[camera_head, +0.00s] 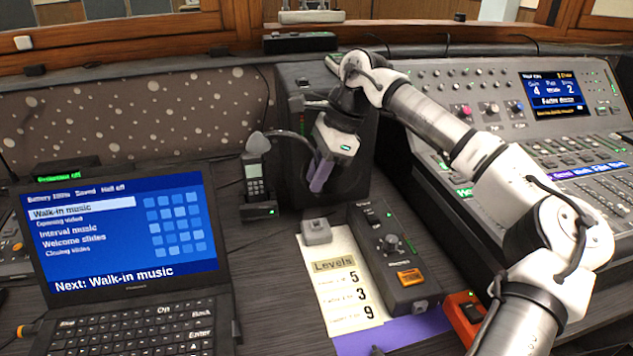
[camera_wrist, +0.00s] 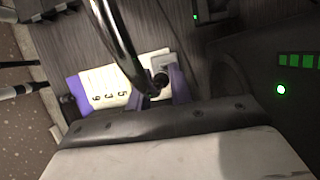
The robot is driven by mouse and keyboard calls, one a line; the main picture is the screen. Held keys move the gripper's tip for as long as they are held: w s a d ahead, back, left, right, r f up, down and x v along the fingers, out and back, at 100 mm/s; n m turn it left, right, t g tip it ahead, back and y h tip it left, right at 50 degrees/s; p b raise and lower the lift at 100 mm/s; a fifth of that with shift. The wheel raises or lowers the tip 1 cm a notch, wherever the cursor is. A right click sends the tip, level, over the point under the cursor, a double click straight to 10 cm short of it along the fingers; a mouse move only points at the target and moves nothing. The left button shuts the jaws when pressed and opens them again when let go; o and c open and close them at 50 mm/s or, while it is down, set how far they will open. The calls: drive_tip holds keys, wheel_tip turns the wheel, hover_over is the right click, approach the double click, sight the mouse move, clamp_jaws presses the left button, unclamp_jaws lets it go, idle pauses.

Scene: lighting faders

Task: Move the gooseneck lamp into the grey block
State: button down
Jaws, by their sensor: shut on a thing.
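The gooseneck lamp (camera_head: 258,143) has a grey cone-shaped head and a thin dark curved neck that runs right to my gripper (camera_head: 320,178). My gripper is shut on the neck's end between its purple fingers, above the desk. In the wrist view the neck (camera_wrist: 118,38) is a shiny dark tube coming down to my gripper (camera_wrist: 163,88). The grey block (camera_head: 316,231) sits on the desk at the top of the paper sheet, below my gripper and apart from it. It also shows in the wrist view (camera_wrist: 161,62), partly hidden by the lamp's end and my fingers.
A handset (camera_head: 255,185) stands in its cradle behind the lamp head. A dark speaker-like box (camera_head: 360,160) is close behind my gripper. A grey control box (camera_head: 395,255) lies right of the Levels sheet (camera_head: 345,290). A laptop (camera_head: 120,240) is left, a mixing console (camera_head: 500,110) right.

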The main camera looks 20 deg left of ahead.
sight(322, 191)
drive_tip(key=shift+f, duration=0.2)
wheel_tip(322, 191, down, 6)
drive_tip(key=b, duration=0.5)
drive_tip(key=shift+f, duration=0.1)
drive_tip(key=shift+a+f, duration=0.1)
drive_tip(key=shift+f, duration=0.05)
idle(1.0)
drive_tip(key=shift+s+f, duration=0.1)
drive_tip(key=shift+f, duration=0.85)
idle(3.3)
drive_tip(key=c, duration=1.2)
unclamp_jaws()
drive_tip(key=shift+f, duration=0.1)
drive_tip(key=shift+o, duration=0.2)
